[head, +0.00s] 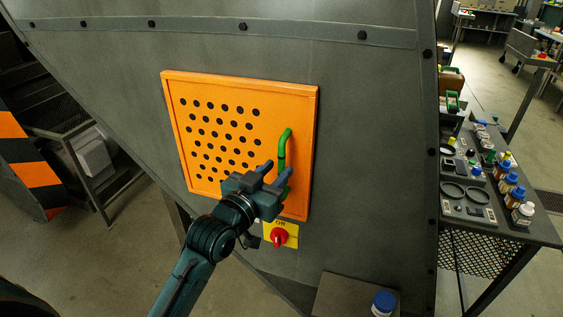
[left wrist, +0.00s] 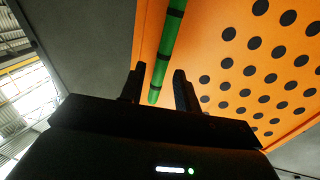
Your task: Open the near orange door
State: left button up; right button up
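The orange door (head: 288,108) is a perforated panel on the grey machine wall, and it looks shut. It also shows in the left wrist view (left wrist: 210,45). A green bar handle (head: 283,148) runs upright along its right side. In the left wrist view the handle (left wrist: 167,52) passes between my fingers. My left gripper (head: 276,171) is at the lower part of the handle and hides some of it. Its two fingers (left wrist: 158,80) are apart on either side of the bar, with visible gaps. My right gripper is not in view.
A red rotary switch (head: 279,237) on a yellow plate sits just below the door. A blue-capped jar (head: 383,303) stands on a ledge at the bottom. A table (head: 520,233) with bottles and small parts stands at the right. Open floor lies at the left.

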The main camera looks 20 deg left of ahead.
aim_at(280, 167)
pick_arm(q)
jog(key=shift+x, duration=1.55)
grip_shut()
